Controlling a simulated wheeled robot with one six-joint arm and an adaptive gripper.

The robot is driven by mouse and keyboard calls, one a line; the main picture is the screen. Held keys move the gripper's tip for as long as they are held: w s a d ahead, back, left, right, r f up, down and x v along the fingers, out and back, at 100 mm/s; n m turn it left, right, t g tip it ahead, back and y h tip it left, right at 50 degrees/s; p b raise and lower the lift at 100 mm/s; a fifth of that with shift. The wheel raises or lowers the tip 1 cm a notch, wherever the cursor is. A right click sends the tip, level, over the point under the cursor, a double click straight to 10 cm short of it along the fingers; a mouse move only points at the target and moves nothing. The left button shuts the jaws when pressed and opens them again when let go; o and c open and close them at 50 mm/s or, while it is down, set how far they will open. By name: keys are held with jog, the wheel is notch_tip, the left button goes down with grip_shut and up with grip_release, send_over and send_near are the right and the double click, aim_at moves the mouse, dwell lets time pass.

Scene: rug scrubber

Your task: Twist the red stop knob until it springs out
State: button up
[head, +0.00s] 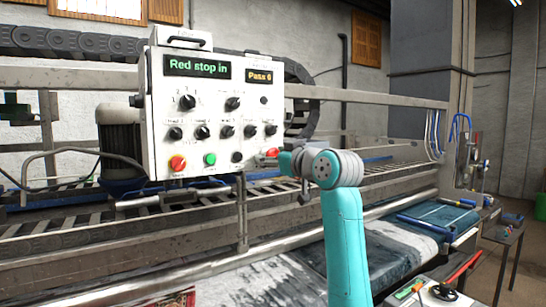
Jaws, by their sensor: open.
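The white control panel (215,115) hangs over the machine. The panel's display (197,67) reads "Red stop in". A second small red part (271,152) shows at the panel's lower right edge; I cannot tell what it is. My gripper (286,163) is open beside that edge, well right of the red stop knob. Its fingers are small and partly hidden by my wrist, and I see nothing held.
Several black knobs (233,103) cover the panel. A smaller display (261,76) reads "Pass 6". Machine rails and a roller bed (60,240) run below and behind. A side table (440,295) with small items stands at the lower right.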

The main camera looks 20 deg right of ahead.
jog(key=c, duration=1.2)
jog(key=m, duration=0.3)
jog(key=shift+m, duration=2.3)
